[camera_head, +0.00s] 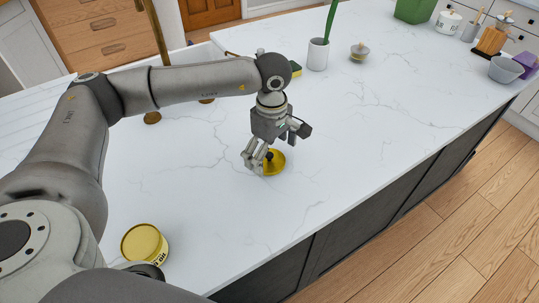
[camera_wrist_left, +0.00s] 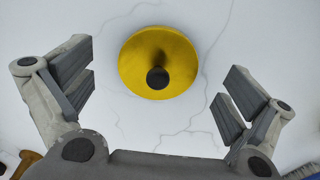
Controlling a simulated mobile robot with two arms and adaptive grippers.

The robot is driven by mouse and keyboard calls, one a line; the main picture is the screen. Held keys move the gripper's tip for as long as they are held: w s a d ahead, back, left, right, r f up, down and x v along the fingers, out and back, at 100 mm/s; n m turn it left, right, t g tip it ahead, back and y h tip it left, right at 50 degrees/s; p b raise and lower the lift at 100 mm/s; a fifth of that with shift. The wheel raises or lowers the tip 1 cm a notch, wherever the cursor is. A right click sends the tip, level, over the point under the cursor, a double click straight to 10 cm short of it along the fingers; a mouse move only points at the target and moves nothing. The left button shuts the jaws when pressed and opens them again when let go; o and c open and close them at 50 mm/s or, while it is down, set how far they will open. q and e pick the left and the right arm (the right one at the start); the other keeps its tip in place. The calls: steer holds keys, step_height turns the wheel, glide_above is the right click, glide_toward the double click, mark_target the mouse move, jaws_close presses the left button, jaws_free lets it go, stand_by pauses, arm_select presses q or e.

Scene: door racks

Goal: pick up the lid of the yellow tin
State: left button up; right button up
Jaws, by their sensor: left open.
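The yellow lid (camera_head: 278,164) lies flat on the white counter, apart from the tin. In the left wrist view the lid (camera_wrist_left: 158,52) is a yellow disc with a round black knob (camera_wrist_left: 157,78) in its middle. My left gripper (camera_head: 263,165) is open above the lid and partly covers it in the head view. In the left wrist view its fingers (camera_wrist_left: 155,82) stand wide apart on either side, with nothing between them touching the knob. The yellow tin (camera_head: 144,245) stands at the counter's near left, partly hidden by my arm. My right gripper is not in view.
A white cup (camera_head: 318,54) with a green stem, a small bowl (camera_head: 359,52) and a sponge (camera_head: 295,68) stand behind the gripper. A green container (camera_head: 415,10) and grey bowl (camera_head: 505,70) are farther right. The counter around the lid is clear.

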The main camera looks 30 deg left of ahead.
arm_select(q)
steer(key=shift+f, duration=0.7)
steer(key=c, duration=1)
steer(key=shift+r, duration=0.15)
